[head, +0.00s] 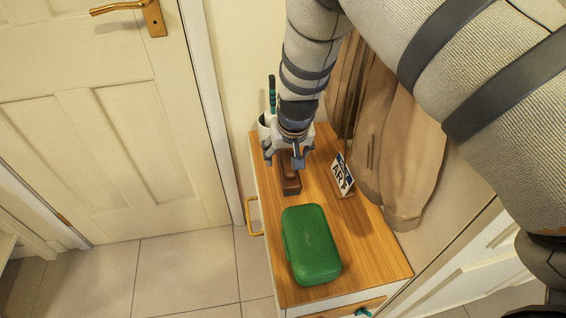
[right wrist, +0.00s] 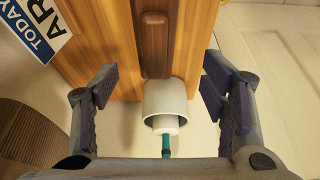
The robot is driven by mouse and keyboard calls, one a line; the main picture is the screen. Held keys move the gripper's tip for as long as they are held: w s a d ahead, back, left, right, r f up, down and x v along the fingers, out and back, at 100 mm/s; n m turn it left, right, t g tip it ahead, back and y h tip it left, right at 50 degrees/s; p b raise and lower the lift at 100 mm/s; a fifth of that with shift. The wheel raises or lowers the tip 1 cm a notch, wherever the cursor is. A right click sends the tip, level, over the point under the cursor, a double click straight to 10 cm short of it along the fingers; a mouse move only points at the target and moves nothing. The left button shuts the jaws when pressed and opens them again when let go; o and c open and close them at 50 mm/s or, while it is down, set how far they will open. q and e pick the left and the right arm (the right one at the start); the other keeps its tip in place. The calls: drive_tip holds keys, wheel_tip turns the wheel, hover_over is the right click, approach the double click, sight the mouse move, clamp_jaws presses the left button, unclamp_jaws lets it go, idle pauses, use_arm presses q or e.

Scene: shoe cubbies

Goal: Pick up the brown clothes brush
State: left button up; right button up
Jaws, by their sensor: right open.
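The brown clothes brush (head: 290,184) lies on the wooden cabinet top (head: 340,238), its far part hidden under my right gripper. My right gripper (head: 284,158) points down over the brush, open and empty. In the right wrist view the brush (right wrist: 155,45) lies lengthwise, in line with the gap between the open fingers of the right gripper (right wrist: 158,80). The fingers do not appear to touch it; how high they are above it I cannot tell. My left gripper is not in view.
A white cup (right wrist: 165,98) with a teal-handled item stands close to the brush's end. A small lettered sign (head: 342,176) stands right of the brush, a green case (head: 312,245) nearer. Tan coats (head: 392,150) hang on the right; a cream door (head: 130,130) is left.

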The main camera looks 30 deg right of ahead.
sight(288, 163)
drive_tip(key=x, duration=0.5)
drive_tip(key=s+b+x, duration=0.1)
drive_tip(key=x, duration=0.1)
drive_tip(key=shift+w+d+f, duration=0.15)
drive_tip(key=shift+d+f, duration=0.1)
drive_tip(key=shift+f, duration=0.15)
drive_tip(key=shift+w+f, duration=0.2)
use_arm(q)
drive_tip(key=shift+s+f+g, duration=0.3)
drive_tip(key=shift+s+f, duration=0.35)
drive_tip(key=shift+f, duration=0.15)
use_arm(e)
drive_tip(key=shift+r, duration=0.1)
drive_tip(key=c, duration=1.3)
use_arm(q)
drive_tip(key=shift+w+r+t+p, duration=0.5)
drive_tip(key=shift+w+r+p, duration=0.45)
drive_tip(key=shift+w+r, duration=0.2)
use_arm(e)
wheel_tip(288, 163, up, 18)
drive_tip(key=shift+r, duration=0.1)
drive_tip(key=shift+c, duration=0.3)
